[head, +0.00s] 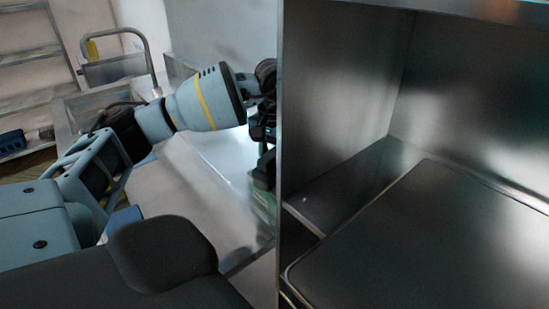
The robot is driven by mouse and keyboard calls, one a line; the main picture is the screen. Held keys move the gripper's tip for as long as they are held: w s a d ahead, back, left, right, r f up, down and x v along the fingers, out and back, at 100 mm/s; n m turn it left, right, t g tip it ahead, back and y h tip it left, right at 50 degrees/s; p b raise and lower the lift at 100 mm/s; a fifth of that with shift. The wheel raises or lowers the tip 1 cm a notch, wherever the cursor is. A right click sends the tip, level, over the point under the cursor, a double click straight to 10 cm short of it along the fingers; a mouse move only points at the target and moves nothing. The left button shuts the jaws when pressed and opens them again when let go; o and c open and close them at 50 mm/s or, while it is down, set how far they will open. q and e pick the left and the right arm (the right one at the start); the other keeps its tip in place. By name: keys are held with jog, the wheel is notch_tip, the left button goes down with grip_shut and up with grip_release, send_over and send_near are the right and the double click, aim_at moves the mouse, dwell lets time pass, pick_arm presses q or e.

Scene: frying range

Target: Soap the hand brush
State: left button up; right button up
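My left arm reaches in from the left, and its gripper (264,152) is at the edge of a steel panel that hides part of it. I cannot tell whether its fingers are open or shut, or whether they hold anything. A green thing (264,205) shows just below the gripper, mostly cut off by the panel; I cannot tell what it is. I cannot make out the hand brush or the soap for certain. My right gripper is not in view.
The steel panel (281,90) stands upright beside my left gripper, with an open steel compartment and a dark flat plate (440,245) to its right. A pale steel counter (205,200) lies under my arm. A sink with a curved tap (147,50) and shelves (35,60) stand behind.

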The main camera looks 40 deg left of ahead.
aim_at(274, 151)
pick_arm(q)
jog(key=shift+f, duration=0.3)
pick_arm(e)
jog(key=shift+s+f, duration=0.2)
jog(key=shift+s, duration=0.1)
pick_arm(q)
jog(key=shift+f, duration=0.1)
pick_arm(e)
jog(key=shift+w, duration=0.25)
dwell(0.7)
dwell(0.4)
